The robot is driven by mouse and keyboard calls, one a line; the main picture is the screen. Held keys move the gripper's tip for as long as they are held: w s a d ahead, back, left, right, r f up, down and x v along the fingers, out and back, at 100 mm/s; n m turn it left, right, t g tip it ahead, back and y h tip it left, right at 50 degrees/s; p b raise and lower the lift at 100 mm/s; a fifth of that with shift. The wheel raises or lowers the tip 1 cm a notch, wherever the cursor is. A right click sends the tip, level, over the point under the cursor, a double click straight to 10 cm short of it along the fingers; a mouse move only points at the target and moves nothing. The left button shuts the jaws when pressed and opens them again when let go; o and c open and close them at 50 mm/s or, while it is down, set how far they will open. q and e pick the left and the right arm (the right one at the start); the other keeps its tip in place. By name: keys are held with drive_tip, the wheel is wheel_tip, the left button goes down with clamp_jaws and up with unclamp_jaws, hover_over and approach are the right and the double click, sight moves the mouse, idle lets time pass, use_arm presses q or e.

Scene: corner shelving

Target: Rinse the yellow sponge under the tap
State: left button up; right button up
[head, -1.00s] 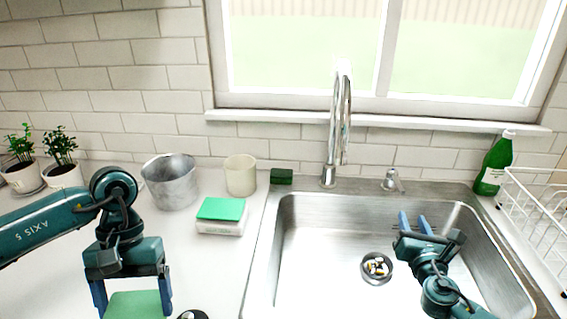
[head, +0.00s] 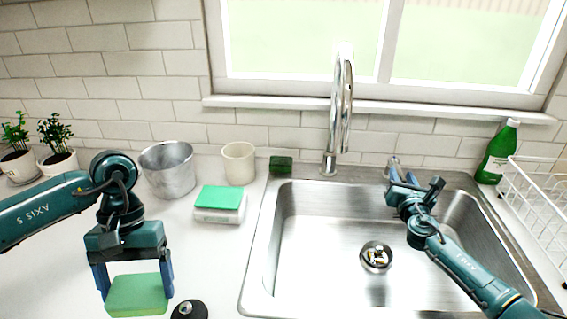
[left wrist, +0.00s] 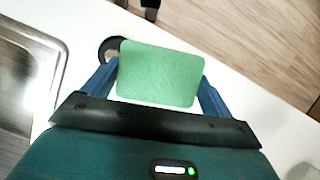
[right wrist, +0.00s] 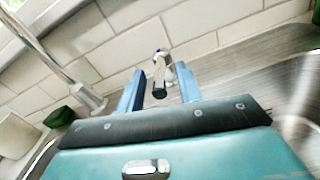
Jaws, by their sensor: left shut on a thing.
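I see no yellow sponge; the sponge in view is green (head: 137,295). My left gripper (head: 137,288) is shut on this green sponge and holds it over the counter, left of the sink. The sponge also shows between the fingers in the left wrist view (left wrist: 160,75). The tall chrome tap (head: 341,105) stands behind the sink (head: 257,250); no water shows from it. My right gripper (head: 402,180) is open at the back of the sink, by the small tap lever (head: 391,162). In the right wrist view the lever (right wrist: 161,72) appears between the open fingers; contact cannot be told.
A box with a green top (head: 220,204), a metal pot (head: 168,170), a cream cup (head: 238,163) and a dark green block (head: 281,164) stand left of the tap. A green bottle (head: 497,152) and a white rack (head: 535,205) are at right. The drain (head: 376,257) holds small bits.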

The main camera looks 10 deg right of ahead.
drive_tip(key=shift+w+d, duration=0.1)
drive_tip(key=shift+w, duration=0.3)
clamp_jaws()
idle(0.4)
